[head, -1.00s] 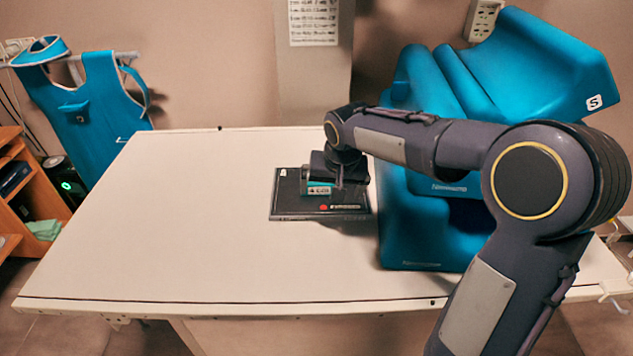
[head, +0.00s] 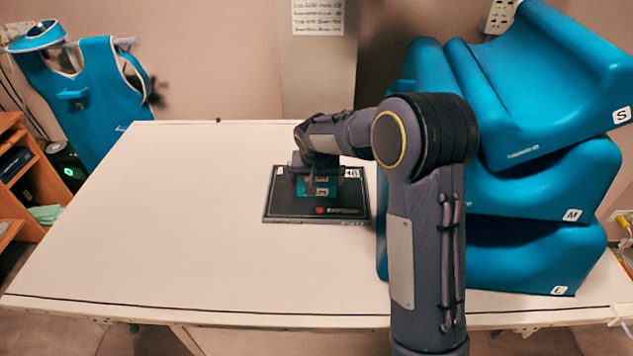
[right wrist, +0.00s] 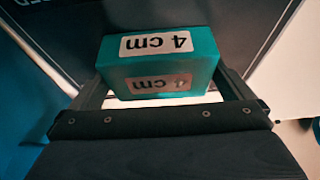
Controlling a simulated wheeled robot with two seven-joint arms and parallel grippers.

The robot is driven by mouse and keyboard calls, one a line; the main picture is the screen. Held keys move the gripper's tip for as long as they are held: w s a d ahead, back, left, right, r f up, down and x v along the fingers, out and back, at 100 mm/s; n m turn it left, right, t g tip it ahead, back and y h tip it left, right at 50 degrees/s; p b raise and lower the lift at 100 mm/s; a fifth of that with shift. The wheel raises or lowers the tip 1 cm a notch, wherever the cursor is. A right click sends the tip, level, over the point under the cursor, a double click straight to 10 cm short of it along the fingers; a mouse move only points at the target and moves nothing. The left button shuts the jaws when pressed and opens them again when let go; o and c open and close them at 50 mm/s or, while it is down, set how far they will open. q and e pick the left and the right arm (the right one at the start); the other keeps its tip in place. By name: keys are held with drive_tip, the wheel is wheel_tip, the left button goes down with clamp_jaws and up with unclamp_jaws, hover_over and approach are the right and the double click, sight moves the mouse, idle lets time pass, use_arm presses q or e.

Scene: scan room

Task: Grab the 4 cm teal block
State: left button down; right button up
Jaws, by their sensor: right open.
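The teal block (head: 318,189) sits on a black flat panel (head: 285,207) on the white table. In the right wrist view the teal block (right wrist: 160,62) shows "4 cm" labels on two faces. My right gripper (head: 313,181) is over the block in the head view and hides part of it. In the right wrist view my right gripper (right wrist: 165,90) is open, with a finger on each side of the block's near part. Whether the fingers touch it I cannot tell. My left gripper is not in view.
Blue foam wedges (head: 545,185) marked S, M and L are stacked at the table's right, close to my right arm. The white table (head: 170,230) is clear to the left. A blue apron (head: 95,95) hangs at the back left, beside a wooden shelf (head: 40,180).

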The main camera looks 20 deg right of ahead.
drive_tip(key=shift+c, duration=0.4)
drive_tip(key=c, duration=0.8)
